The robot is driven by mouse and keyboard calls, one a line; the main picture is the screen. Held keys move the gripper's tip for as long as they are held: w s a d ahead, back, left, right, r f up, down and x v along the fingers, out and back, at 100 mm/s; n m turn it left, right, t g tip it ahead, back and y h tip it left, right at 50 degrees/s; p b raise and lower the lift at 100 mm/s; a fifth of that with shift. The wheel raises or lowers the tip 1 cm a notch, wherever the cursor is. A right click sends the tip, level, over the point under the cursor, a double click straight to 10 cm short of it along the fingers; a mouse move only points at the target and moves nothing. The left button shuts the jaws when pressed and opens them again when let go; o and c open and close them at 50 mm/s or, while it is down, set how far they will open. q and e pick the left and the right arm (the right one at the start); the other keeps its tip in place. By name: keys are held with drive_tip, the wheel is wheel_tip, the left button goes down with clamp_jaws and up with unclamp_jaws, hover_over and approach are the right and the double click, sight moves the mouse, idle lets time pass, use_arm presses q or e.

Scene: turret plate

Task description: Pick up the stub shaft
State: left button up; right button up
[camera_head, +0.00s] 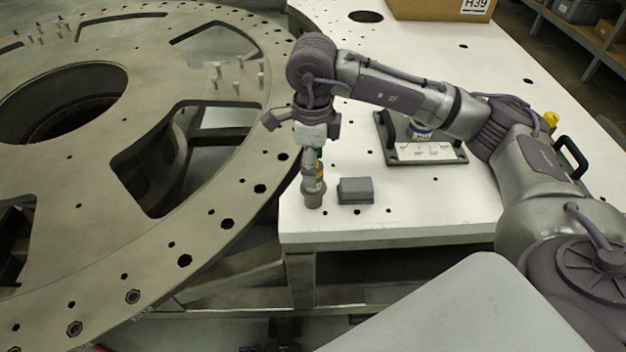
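The stub shaft seems to be the small grey upright cylinder (314,197) near the left front corner of the white table; no label names it. My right gripper (312,166) points down directly over the cylinder, at its upper end. The fingers and the cylinder's top overlap in this view, so I cannot tell whether the fingers are closed on it or just around it. Its lower end looks to be at the table top; whether it touches is unclear. My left gripper is not in view.
A grey block (355,190) lies just right of the cylinder. A dark-framed fixture (430,152) stands behind my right arm. A cardboard box (440,8) is at the back. The large turret plate (215,205), with holes, cutouts and several pegs, fills the left.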

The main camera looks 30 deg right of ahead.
drive_tip(key=shift+f+p, duration=0.4)
drive_tip(key=shift+f, duration=1.25)
drive_tip(key=shift+c, duration=0.3)
drive_tip(key=shift+r, duration=0.1)
clamp_jaws()
